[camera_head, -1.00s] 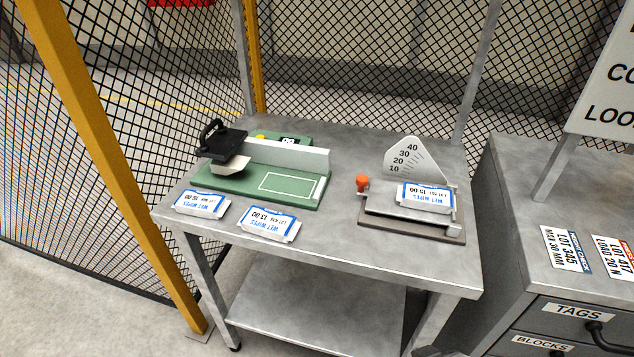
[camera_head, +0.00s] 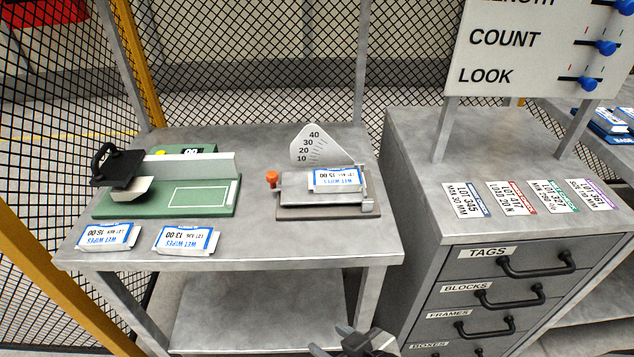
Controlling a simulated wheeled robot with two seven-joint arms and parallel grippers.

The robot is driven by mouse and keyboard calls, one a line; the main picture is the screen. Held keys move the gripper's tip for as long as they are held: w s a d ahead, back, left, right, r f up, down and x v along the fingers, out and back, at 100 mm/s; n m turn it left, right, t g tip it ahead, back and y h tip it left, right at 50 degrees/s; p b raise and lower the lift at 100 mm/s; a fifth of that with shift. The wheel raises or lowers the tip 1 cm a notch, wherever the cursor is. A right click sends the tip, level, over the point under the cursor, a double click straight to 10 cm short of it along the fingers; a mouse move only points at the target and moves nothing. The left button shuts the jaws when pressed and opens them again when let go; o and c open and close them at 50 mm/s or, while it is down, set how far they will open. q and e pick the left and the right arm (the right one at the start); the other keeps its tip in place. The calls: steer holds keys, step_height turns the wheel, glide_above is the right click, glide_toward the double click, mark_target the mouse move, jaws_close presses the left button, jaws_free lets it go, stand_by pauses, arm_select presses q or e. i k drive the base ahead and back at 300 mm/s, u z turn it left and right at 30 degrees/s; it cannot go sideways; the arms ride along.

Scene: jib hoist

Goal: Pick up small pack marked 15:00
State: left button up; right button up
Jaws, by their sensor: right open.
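The small white and blue wet wipes pack (camera_head: 337,180) whose upside-down print appears to read 15:00 lies on the grey gauge fixture (camera_head: 290,195) on the metal table. A similar pack (camera_head: 187,240), seemingly marked 13:00, lies near the table's front edge. Another pack (camera_head: 109,237), seemingly marked 16:00, lies to its left, near the front left corner. My right gripper (camera_head: 353,341) is open at the bottom edge of the view, below and in front of the table, apart from all packs. It is partly cut off. My left gripper is not in view.
A green board with a black-handled press (camera_head: 118,172) stands behind the two front packs. An orange knob (camera_head: 272,179) and an upright scale plate (camera_head: 318,146) flank the fixture. A grey drawer cabinet (camera_head: 420,180) with a sign (camera_head: 540,50) stands at right; wire mesh is behind.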

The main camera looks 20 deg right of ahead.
mark_target(324, 180)
steer(key=u, duration=1.35)
steer(key=k, duration=0.85)
steer(key=z, duration=0.95)
steer(key=i, duration=0.5)
steer(key=z, duration=0.05)
